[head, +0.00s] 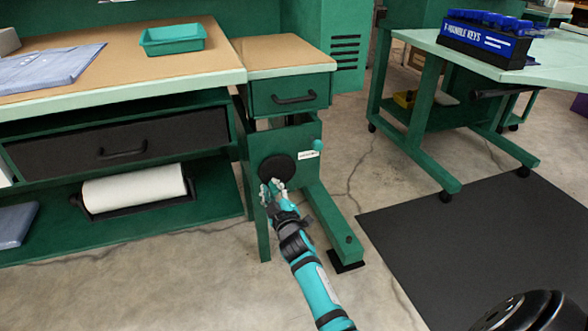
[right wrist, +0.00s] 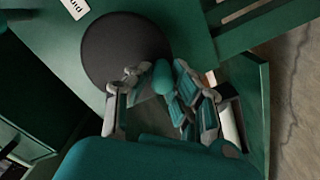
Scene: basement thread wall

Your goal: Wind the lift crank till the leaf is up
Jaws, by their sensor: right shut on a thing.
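The lift crank is a dark round disc (head: 278,168) on the green front panel of the stand under the small side leaf. In the right wrist view the disc (right wrist: 125,52) carries a teal knob (right wrist: 163,76) near its edge. My right gripper (head: 272,187) is at the disc's lower edge. Its fingers (right wrist: 152,80) are closed around the knob and partly hide it. The leaf (head: 285,57) has a tan top and adjoins the bench's right end; I cannot tell whether the two tops are level. My left gripper is out of view.
The bench (head: 120,90) with a teal tray (head: 172,39) stands left, a paper roll (head: 135,188) on its lower shelf. A small teal knob (head: 318,145) and a white label (head: 309,155) sit beside the disc.

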